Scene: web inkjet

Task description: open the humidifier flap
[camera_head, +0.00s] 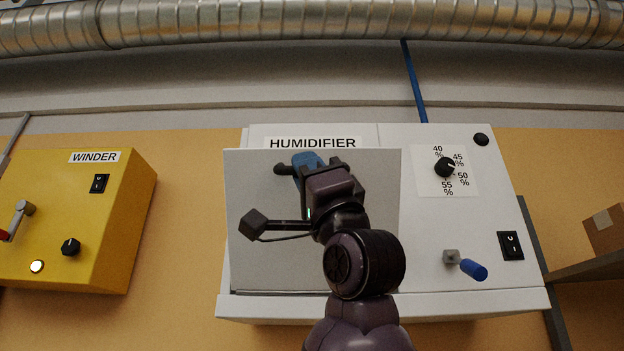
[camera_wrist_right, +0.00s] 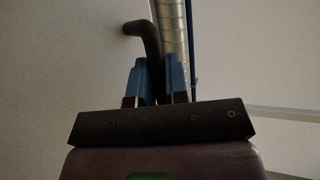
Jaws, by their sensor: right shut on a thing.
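The humidifier (camera_head: 430,215) is a white box on the wall, labelled HUMIDIFIER. Its flap (camera_head: 260,270) is a grey panel on the left of its front. The flap's left edge sticks out past the box outline, and it seems to stand off the front; how far I cannot tell. A black bent handle (camera_head: 282,169) sits near the flap's top and also shows in the right wrist view (camera_wrist_right: 147,42). My right gripper (camera_head: 308,160) has its blue fingers shut on the handle; they show around it in the wrist view (camera_wrist_right: 158,82). My left gripper is not in view.
The humidifier also carries a dial (camera_head: 445,167), a blue-tipped lever (camera_head: 472,268) and a switch (camera_head: 510,245). A yellow winder box (camera_head: 110,225) is at left. A silver duct (camera_head: 300,20) runs above. A shelf with a carton (camera_head: 605,230) is at right.

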